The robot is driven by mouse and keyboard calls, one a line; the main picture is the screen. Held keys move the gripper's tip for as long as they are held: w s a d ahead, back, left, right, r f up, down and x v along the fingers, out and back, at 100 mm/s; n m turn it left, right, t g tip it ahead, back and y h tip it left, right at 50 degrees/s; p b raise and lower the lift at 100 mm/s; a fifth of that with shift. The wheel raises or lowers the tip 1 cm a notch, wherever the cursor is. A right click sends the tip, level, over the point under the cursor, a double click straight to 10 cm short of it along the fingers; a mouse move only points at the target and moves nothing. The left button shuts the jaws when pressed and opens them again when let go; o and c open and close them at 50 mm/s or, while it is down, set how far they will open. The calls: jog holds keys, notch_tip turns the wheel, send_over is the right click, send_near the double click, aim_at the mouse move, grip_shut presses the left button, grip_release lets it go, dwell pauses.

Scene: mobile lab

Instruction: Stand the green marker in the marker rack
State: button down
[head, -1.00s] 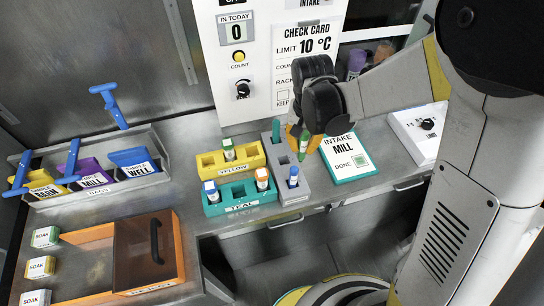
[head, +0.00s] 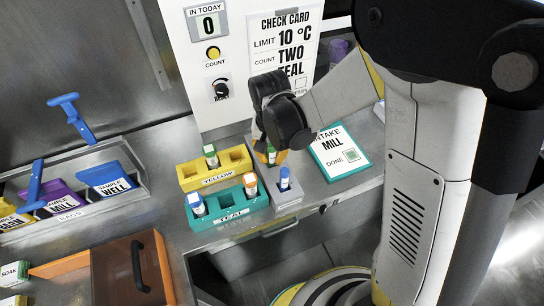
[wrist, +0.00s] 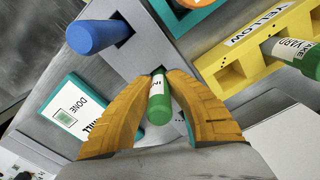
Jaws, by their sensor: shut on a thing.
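The green marker (head: 271,155) is in my gripper (head: 271,152), upright or nearly so, over the back part of the grey marker rack (head: 285,197). In the wrist view the green marker (wrist: 159,100) sits between the two yellow fingers (wrist: 160,105), which are shut on it. Its far end is at a dark hole in the grey rack (wrist: 143,55); I cannot tell whether it is inside. A blue marker (head: 284,178) stands in the rack's front hole and shows in the wrist view (wrist: 95,37). My gripper hides the rack's back end.
A yellow rack (head: 190,179) with a green-topped vial and a teal rack (head: 228,214) with two vials stand left of the marker rack. A teal-edged intake card (head: 340,153) lies to the right. A lidded orange box (head: 75,265) is at front left.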

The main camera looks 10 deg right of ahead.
jog(key=c, duration=1.4)
grip_release()
jog(key=shift+f, duration=0.1)
notch_tip(320, 180, up, 12)
jog(key=p, duration=0.4)
jog(key=shift+s+a+p, duration=0.1)
jog(key=shift+a+p, duration=0.05)
jog(key=shift+p, duration=0.25)
jog(key=shift+r, duration=0.4)
jog(key=s+d+r+n+t, duration=0.2)
jog(key=s+d+r+t, duration=0.4)
jog(key=s+d+r, duration=0.4)
jog(key=d+r, duration=0.1)
jog(key=d, duration=0.2)
jog(key=shift+s+d+t, duration=0.25)
jog(key=shift+d+t, duration=0.15)
